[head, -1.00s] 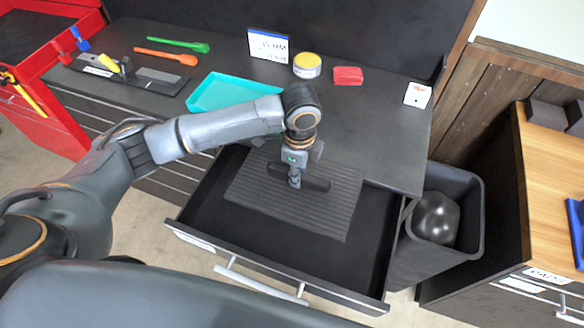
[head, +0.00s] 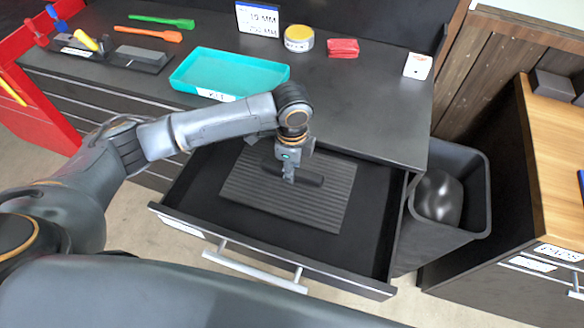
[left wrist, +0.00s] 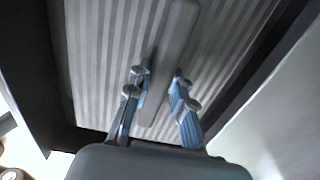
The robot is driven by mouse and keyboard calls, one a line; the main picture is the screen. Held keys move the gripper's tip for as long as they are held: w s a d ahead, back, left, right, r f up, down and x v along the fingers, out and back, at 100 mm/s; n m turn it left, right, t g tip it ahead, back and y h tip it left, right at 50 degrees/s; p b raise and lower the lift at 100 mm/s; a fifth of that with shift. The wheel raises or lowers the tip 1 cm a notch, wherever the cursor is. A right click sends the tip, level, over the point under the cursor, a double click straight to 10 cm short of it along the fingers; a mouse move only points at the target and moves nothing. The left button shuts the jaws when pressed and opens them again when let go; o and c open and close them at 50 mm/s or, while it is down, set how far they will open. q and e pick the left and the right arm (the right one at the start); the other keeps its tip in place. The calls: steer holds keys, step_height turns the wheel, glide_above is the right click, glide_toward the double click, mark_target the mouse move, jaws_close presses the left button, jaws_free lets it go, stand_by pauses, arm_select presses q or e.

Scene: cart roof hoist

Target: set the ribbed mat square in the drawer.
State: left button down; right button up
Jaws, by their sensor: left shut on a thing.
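The ribbed mat (head: 318,207) is dark grey and lies within the open drawer (head: 365,240), its edges roughly parallel to the drawer's sides. A bar-shaped grip (head: 314,180) stands on the mat's middle. My left gripper (head: 289,177) reaches down from above and is shut on this bar. In the left wrist view the fingers (left wrist: 160,76) close around the bar (left wrist: 174,35), with the mat's ribs (left wrist: 105,60) behind it. Dark drawer floor shows in front of the mat and to its right. The mat's back edge is partly hidden by my arm. I cannot tell whether the mat touches the floor.
A teal tray (head: 230,73) sits on the counter (head: 370,110) behind the drawer, with a yellow-topped tin (head: 299,39) and a red block (head: 342,48). A dark bin (head: 474,215) holding a black bag stands right of the drawer. A wooden-topped cabinet (head: 555,140) is farther right.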

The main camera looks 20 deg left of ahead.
arm_select(q)
step_height(320, 180, down, 3)
steer(key=shift+r+b, duration=0.15)
steer(key=shift+b, duration=1.1)
steer(key=shift+f, duration=1.85)
steer(key=shift+f, duration=0.25)
steer(key=c, duration=1.1)
jaws_free()
